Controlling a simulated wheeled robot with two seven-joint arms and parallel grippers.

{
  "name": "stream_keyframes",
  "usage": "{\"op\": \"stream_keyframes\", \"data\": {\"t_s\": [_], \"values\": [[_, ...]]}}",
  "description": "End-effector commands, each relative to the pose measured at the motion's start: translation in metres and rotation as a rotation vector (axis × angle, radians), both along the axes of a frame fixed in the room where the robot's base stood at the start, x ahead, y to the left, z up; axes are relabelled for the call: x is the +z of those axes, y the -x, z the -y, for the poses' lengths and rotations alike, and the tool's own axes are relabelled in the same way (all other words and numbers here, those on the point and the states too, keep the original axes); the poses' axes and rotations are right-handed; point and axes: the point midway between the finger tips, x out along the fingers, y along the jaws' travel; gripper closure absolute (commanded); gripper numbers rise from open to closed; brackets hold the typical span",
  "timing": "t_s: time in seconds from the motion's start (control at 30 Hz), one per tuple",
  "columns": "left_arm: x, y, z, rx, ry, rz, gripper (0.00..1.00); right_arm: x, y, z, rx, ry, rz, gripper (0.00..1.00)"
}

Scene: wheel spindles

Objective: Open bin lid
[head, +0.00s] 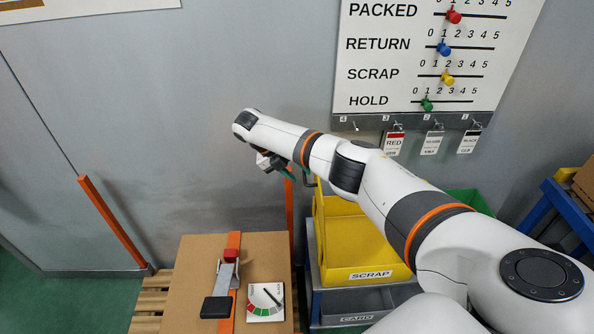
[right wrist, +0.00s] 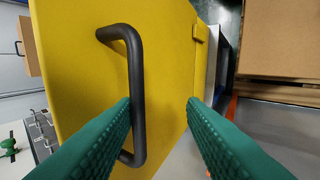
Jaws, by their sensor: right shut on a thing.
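The yellow SCRAP bin (head: 366,274) stands right of the cardboard box in the head view, and its inside shows. Its yellow lid (head: 319,208) stands steeply up at the bin's left side, seen nearly edge-on. In the right wrist view the lid (right wrist: 85,65) fills the left half, with a dark bar handle (right wrist: 137,70) on its face. My right gripper (right wrist: 159,101) is shut on the handle, which lies against the left green finger in the picture. In the head view this gripper (head: 287,173) is partly hidden by my wrist. My left gripper is out of view.
A cardboard box (head: 200,260) with an orange strap (head: 231,305), a strap tool (head: 228,280) and a gauge card (head: 266,302) sits on a pallet. A grey CARD bin (head: 354,305) is below the yellow one. A wall board (head: 420,60) with hanging tags is behind my arm.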

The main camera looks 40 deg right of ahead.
Motion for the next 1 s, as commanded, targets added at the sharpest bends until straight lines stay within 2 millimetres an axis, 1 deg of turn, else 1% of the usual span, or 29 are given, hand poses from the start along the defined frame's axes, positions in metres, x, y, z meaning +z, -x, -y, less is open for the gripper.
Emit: {"op": "stream_keyframes", "data": {"t_s": [0.07,0.17,0.27,0.43,0.47,0.5,0.63,0.8,1.0], "values": [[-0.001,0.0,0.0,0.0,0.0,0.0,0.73,0.001,-0.003,-0.005,0.008,-0.008,0.006,0.69],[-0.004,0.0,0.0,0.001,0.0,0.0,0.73,0.008,-0.006,-0.009,0.01,-0.008,0.01,0.69],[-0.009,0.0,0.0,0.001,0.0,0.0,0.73,0.022,-0.011,-0.018,0.011,-0.009,0.012,0.69],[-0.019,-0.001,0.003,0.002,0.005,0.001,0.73,0.052,-0.02,-0.035,0.009,-0.005,0.01,0.69],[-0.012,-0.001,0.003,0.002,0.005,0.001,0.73,0.062,-0.022,-0.038,0.008,-0.004,0.01,0.69],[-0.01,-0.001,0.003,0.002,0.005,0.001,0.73,0.069,-0.024,-0.042,0.007,-0.004,0.008,0.69],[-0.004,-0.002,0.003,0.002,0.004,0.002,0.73,0.088,-0.029,-0.052,0.005,-0.003,0.005,0.69],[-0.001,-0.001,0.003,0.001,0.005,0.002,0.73,0.098,-0.033,-0.058,0.003,-0.003,0.005,0.69],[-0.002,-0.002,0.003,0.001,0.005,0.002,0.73,0.099,-0.034,-0.06,0.002,-0.002,0.004,0.69]]}}
